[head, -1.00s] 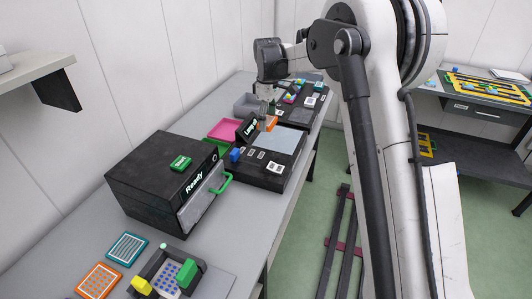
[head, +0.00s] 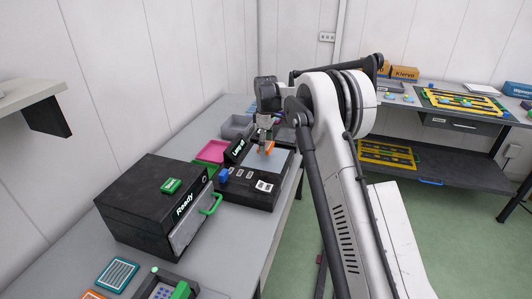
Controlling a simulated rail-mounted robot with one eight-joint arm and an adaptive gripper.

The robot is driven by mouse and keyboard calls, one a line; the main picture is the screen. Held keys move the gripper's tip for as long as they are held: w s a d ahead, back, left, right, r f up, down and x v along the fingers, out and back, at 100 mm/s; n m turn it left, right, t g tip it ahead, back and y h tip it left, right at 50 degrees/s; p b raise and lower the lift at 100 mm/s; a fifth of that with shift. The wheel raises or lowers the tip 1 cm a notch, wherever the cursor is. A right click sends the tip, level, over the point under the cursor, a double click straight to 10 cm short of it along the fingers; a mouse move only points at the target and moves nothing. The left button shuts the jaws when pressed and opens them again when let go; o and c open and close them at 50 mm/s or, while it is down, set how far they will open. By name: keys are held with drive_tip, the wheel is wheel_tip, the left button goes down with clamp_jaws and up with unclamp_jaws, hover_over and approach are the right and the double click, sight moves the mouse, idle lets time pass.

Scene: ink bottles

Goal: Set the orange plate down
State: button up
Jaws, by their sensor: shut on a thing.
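My gripper (head: 264,137) points down over the black device with the pale grey top (head: 282,162). It is shut on a small orange piece, seemingly the orange plate (head: 269,147), which shows as a thin orange shape under the fingers. The plate is at or just above the pale top; I cannot tell whether it touches. The fingers are small and partly hidden at this distance. Another orange plate (head: 93,295) is cut off at the bottom left edge.
A black box marked Ready (head: 150,205) with a green handle stands nearer. A blue block (head: 224,175), a pink tray (head: 212,151) and a grey bin (head: 237,127) are around the device. A teal plate (head: 118,275) lies on the front bench.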

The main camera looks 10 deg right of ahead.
sight(266, 158)
drive_tip(key=shift+f, duration=2.05)
drive_tip(key=shift+f, duration=0.25)
drive_tip(key=o, duration=1.2)
drive_tip(key=shift+r, duration=0.1)
drive_tip(key=shift+c, duration=0.2)
